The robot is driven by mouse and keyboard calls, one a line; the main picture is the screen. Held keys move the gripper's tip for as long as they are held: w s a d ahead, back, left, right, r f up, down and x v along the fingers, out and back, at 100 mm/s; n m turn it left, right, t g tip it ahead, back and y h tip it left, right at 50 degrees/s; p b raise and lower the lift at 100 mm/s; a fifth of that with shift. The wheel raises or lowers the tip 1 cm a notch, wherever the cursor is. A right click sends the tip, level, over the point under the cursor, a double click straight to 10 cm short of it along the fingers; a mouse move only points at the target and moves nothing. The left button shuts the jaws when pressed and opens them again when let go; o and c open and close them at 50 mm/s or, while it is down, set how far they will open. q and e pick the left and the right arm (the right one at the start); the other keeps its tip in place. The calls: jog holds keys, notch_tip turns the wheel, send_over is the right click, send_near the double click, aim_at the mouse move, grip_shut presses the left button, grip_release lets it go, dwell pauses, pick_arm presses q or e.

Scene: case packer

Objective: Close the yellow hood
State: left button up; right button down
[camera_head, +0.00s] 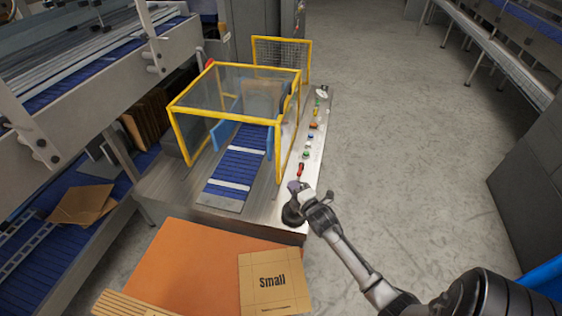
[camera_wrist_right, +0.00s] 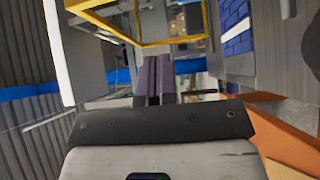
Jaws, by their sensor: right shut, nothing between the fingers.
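The yellow hood (camera_head: 235,68) is a yellow frame with clear panels, over the blue conveyor of the case packer in the head view. Its top looks roughly level and its side posts reach down toward the machine bed; I cannot tell whether it is fully lowered. My right gripper (camera_head: 293,186) is shut and empty, near the front right corner of the machine, in front of the hood and apart from it. In the right wrist view, the shut fingers (camera_wrist_right: 152,78) point toward the hood's yellow frame (camera_wrist_right: 135,40), which lies beyond them. My left gripper is not in view.
A row of coloured buttons (camera_head: 308,145) runs along the machine's right edge. The blue conveyor belt (camera_head: 233,172) lies under the hood. A cardboard sheet marked "Small" (camera_head: 275,300) lies in front. A yellow-framed mesh panel (camera_head: 283,52) stands behind. Open floor (camera_head: 400,150) lies to the right.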

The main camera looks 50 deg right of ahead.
jog(key=b, duration=0.2)
send_near(277, 155)
jog(key=w+a, duration=0.2)
jog(key=w, duration=0.2)
jog(key=d, duration=0.1)
jog(key=w+d, duration=0.1)
jog(key=d, duration=0.1)
jog(key=w+d, duration=0.1)
jog(key=shift+w+d+f, duration=0.15)
jog(key=shift+d, duration=0.05)
